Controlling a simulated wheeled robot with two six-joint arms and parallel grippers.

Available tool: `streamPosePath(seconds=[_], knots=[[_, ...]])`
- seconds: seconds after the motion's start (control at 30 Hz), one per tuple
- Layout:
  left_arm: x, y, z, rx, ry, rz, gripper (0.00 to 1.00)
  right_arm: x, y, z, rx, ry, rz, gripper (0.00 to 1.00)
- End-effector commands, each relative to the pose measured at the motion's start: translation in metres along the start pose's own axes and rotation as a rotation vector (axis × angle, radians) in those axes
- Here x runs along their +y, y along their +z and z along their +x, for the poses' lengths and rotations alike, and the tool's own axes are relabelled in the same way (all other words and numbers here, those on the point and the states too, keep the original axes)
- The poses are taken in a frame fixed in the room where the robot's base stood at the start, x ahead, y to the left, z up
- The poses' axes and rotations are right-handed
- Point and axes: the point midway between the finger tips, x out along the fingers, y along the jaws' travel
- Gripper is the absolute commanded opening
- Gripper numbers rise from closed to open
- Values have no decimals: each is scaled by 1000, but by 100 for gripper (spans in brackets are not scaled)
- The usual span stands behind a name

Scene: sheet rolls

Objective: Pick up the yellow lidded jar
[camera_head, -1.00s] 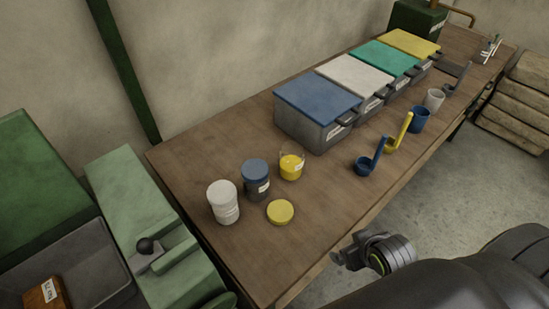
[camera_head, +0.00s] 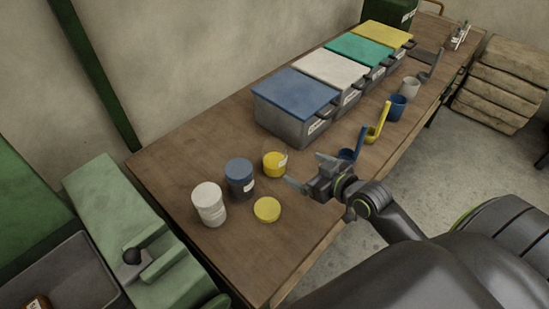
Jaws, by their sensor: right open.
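The yellow jar (camera_head: 274,165) stands upright on the wooden table with a white label on its side. It looks like a clear jar with yellow contents and no lid on it. A round yellow lid (camera_head: 267,209) lies flat on the table in front of it. My right gripper (camera_head: 306,172) is open and empty, just right of the yellow jar, its fingers pointing left toward it. It appears apart from the jar. My left gripper is not in view.
A blue-lidded jar (camera_head: 239,178) and a white jar (camera_head: 208,204) stand left of the yellow jar. A blue-lidded bin (camera_head: 294,128) stands behind. A blue scoop (camera_head: 352,151) is partly hidden behind my right gripper. The wooden table (camera_head: 181,152) is clear at left.

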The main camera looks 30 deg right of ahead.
Motion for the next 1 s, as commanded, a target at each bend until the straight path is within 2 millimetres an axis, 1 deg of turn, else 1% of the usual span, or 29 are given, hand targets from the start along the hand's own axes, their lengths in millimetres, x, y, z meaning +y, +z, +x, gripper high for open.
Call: streamPosePath(seconds=[0.03, 0.2, 0.4, 0.5, 0.77, 1.0], knots=[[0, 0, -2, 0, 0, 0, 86, 0, -2, 12, 2, 0, 6, 94], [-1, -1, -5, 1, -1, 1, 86, -1, -2, 44, 0, -1, 3, 94], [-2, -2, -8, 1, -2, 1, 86, 0, -1, 75, -1, 0, 2, 94], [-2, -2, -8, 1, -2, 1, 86, 0, 0, 84, -2, 0, 1, 94], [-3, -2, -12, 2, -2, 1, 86, 0, 0, 97, -3, 0, 0, 94], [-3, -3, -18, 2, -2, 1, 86, 0, 1, 126, -2, 1, 1, 94]])
